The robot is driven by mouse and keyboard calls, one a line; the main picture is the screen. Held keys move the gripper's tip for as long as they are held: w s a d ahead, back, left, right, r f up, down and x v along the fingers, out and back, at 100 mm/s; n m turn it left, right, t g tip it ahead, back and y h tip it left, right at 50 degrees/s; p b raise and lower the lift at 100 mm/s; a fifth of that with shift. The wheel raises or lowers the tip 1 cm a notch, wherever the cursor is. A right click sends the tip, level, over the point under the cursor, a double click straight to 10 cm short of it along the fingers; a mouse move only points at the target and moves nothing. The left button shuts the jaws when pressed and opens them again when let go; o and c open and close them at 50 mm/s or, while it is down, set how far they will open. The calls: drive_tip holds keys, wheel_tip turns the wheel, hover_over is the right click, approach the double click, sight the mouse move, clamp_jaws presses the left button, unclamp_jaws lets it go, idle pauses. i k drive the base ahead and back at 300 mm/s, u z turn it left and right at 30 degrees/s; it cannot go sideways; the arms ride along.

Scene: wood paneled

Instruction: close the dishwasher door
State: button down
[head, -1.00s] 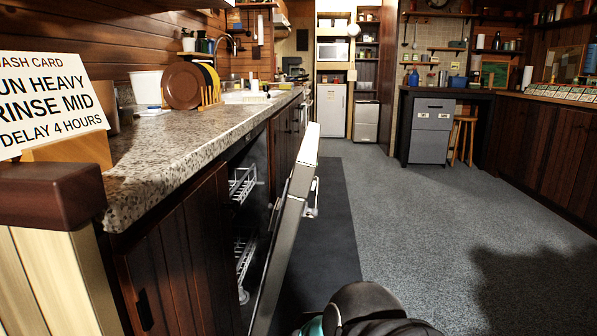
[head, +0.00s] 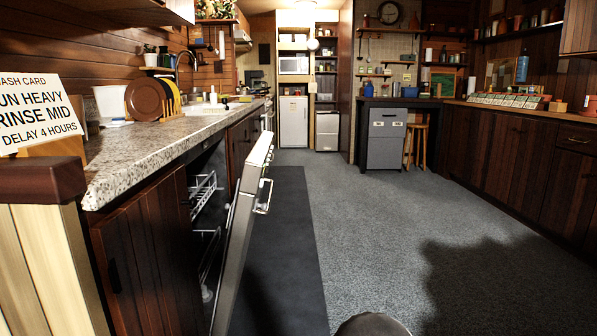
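The dishwasher door (head: 243,240) stands partly open in the head view, tilted outward from the counter front, with its top edge up and a metal handle (head: 264,196) on its outer face. Behind it the dark dishwasher opening shows an upper wire rack (head: 203,190) and part of a lower rack (head: 208,262). A dark rounded part of my own arm shows at the bottom edge, right of the door and apart from it in the picture. My gripper's fingers are not in view.
A speckled counter (head: 150,150) runs along the left, with plates (head: 146,98) on it. A card (head: 38,112) stands at the near left. A dark mat (head: 285,240) lies beside the door. Open grey floor (head: 370,230) extends right. Cabinets (head: 510,165) line the right wall.

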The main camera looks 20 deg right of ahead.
sight(240, 225)
drive_tip(key=z, duration=0.6)
drive_tip(key=i, duration=1.3)
drive_tip(key=u, duration=0.6)
